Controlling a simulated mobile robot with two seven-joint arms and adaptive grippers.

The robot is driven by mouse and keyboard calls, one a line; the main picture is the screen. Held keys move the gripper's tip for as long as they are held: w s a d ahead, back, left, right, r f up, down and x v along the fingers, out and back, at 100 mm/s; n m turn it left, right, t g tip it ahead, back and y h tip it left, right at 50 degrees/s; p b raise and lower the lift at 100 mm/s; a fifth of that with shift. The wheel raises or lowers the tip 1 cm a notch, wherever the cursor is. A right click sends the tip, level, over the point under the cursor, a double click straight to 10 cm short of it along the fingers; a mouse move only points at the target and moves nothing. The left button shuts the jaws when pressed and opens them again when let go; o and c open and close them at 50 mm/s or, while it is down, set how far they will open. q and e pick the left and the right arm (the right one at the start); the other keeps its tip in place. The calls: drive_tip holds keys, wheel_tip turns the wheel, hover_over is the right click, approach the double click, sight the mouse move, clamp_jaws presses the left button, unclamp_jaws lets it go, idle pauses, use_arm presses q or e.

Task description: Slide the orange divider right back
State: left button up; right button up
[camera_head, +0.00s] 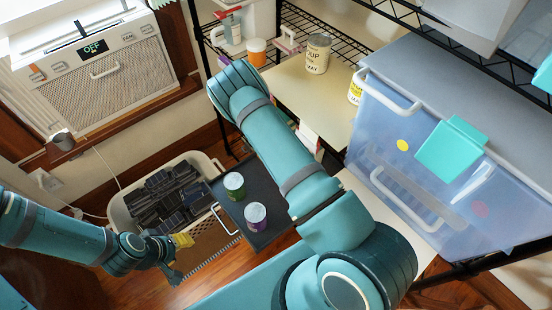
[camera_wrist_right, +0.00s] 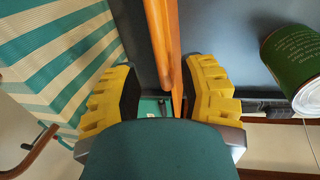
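The orange divider (camera_wrist_right: 160,42) shows in the right wrist view as an upright strip running from the top edge down between the fingers of my right gripper (camera_wrist_right: 163,92). The yellow fingers stand apart on either side of it. The divider is closer to the right finger, with a clear gap to the left finger; I cannot tell whether it touches the right one. In the head view I cannot make out the divider or my right gripper, and my right arm covers part of the shelf.
In the wrist view a green can (camera_wrist_right: 293,66) stands right of the divider and a striped box (camera_wrist_right: 52,50) lies left. In the head view, two cans (camera_head: 234,184) stand on the dark tray (camera_head: 277,208), beside a bin of dark blocks (camera_head: 124,213). A blue clear container (camera_head: 376,130) is at right.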

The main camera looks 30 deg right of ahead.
drive_tip(key=shift+r, duration=0.15)
wheel_tip(320, 180, up, 12)
drive_tip(key=a, duration=0.2)
drive_tip(key=shift+s+a, duration=0.15)
drive_tip(key=shift+a, duration=0.05)
drive_tip(key=shift+f, duration=0.2)
idle(0.5)
